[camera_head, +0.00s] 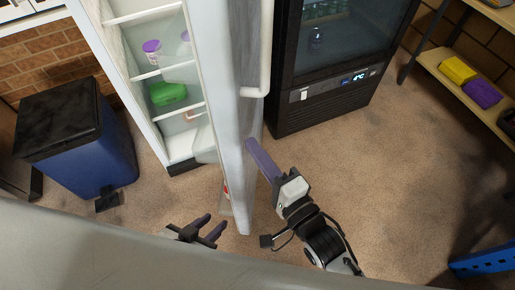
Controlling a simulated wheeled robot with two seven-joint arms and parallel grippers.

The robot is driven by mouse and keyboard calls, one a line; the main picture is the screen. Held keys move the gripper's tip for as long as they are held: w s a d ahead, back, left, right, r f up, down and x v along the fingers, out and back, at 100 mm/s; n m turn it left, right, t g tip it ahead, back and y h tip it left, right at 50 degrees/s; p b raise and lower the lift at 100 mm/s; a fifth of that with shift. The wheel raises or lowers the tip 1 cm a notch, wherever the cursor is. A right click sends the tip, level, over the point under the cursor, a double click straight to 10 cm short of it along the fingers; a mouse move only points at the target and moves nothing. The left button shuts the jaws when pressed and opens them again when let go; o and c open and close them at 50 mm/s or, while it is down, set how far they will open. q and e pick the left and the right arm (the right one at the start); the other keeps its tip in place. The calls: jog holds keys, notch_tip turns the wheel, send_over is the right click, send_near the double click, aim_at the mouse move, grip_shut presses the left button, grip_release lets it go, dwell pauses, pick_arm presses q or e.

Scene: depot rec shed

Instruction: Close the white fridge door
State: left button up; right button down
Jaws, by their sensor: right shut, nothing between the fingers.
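The white fridge (137,115) stands open at the upper middle, with shelves and items inside. Its door (215,75) is swung out toward me and seen nearly edge-on. The door's pale handle (264,60) is on the right-hand face. My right gripper (257,152) is to the right of the door, shut and empty, with its purple fingers close beside the outer face. I cannot tell whether they touch it. My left gripper (210,227) is low on the left side of the door, with its two purple fingers apart and nothing between them.
A blue bin with black lid (58,120) stands left of the fridge. A dark glass-front cooler (325,100) stands right of the door. A wooden shelf (450,80) with yellow and purple items is at far right. A pale surface (120,260) crosses the bottom.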

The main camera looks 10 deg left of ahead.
jog(key=v, duration=1)
jog(key=shift+d, duration=0.2)
